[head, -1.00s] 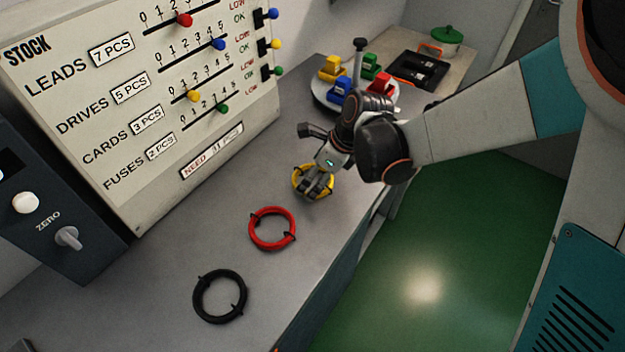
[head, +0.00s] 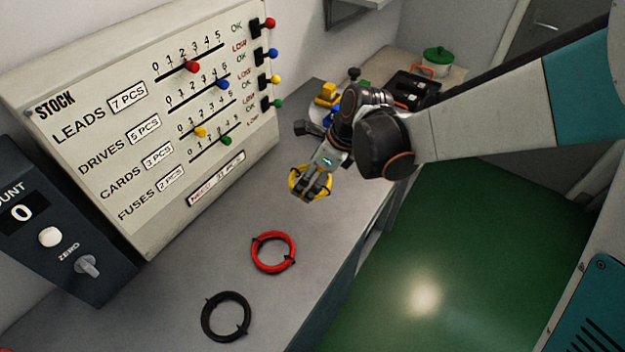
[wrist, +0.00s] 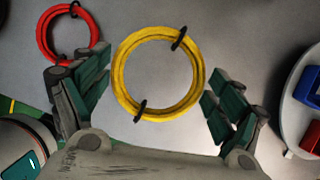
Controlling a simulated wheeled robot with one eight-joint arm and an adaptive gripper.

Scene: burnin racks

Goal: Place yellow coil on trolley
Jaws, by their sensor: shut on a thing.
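The yellow coil (head: 296,184) is a ring with black ties, held by my gripper (head: 316,190) over the grey bench, apparently a little above its top. In the wrist view the yellow coil (wrist: 121,82) sits between the two fingers of my gripper (wrist: 158,108), with both black ties showing. It looks larger there than the red coil, which lies on the bench. In the head view the gripper covers part of the ring. I cannot make out a trolley for certain in either view.
A red coil (head: 254,252) and a black coil (head: 204,318) lie on the bench (head: 180,290) nearer me. The stock board (head: 60,140) and a counter box (head: 85,290) stand along the left. Coloured blocks sit behind my wrist. The green floor (head: 480,250) is clear.

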